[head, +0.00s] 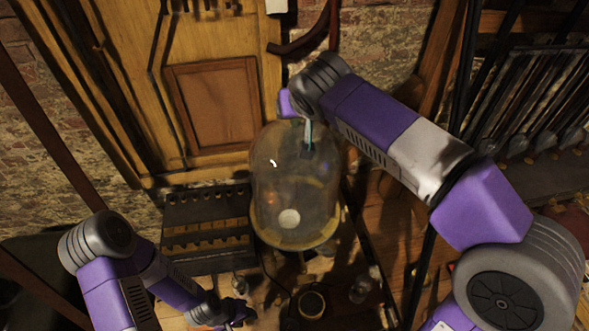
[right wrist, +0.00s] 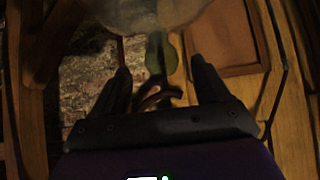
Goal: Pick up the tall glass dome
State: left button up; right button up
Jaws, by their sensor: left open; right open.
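The tall glass dome (head: 277,190) stands upright in the middle of the head view, clear and slightly cloudy, on a round base. In the right wrist view its pale rounded glass (right wrist: 150,14) shows at the top edge. My right gripper (right wrist: 161,64) is open, its two dark fingers apart. A greenish rounded piece (right wrist: 154,52) shows between them below the glass; I cannot tell whether it is the dome's knob. In the head view my right gripper is at the dome's top and mostly hidden by its own wrist. My left gripper (head: 240,313) is low, left of the dome, apart from it.
A dark slotted rack (head: 207,216) stands left of the dome. A small round jar (head: 311,303) and small glass pieces (head: 360,291) are in front of it. A wooden panelled door (head: 215,110) and brick wall are behind. A rack of thin upright sheets (head: 530,100) is at the right.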

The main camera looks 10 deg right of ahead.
jog(key=p+x, duration=0.1)
jog(key=x, duration=0.4)
jog(key=shift+f, duration=0.2)
jog(key=shift+a, duration=0.1)
grip_shut()
jog(key=shift+w+r, duration=0.15)
jog(key=shift+r, duration=0.2)
